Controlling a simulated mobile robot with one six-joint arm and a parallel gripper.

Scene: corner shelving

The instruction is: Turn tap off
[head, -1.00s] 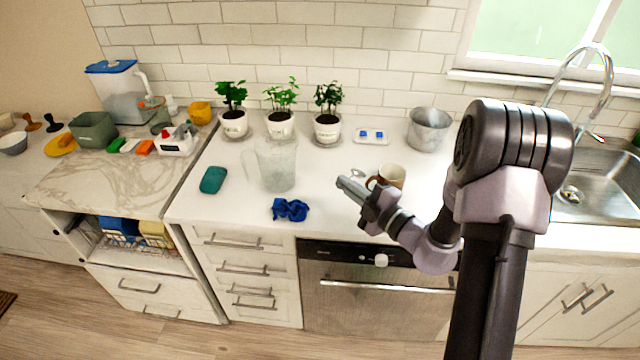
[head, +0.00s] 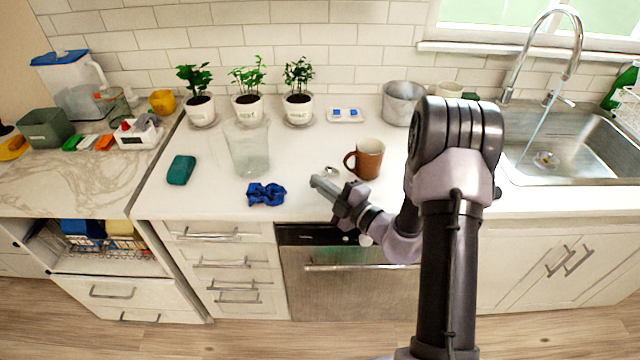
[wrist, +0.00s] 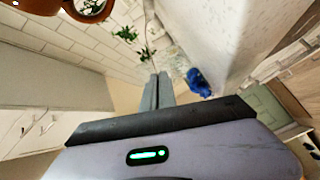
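The tap (head: 548,28) is a tall chrome gooseneck at the back edge of the steel sink (head: 590,160), on the right of the head view. A small lever (head: 560,99) stands near its base. A thin stream of water (head: 540,125) runs from the spout towards the drain. My gripper (head: 316,183) is over the front of the counter, far left of the tap, and points left. In the wrist view the two grey fingers (wrist: 157,92) lie side by side, shut with nothing between them. The tap does not show in the wrist view.
A brown mug (head: 366,159) stands just behind my gripper, with a blue cloth (head: 266,194) to its left. A clear jug (head: 247,148), potted plants (head: 248,100) and a metal pot (head: 403,103) stand on the counter. A green bottle (head: 620,88) is right of the tap.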

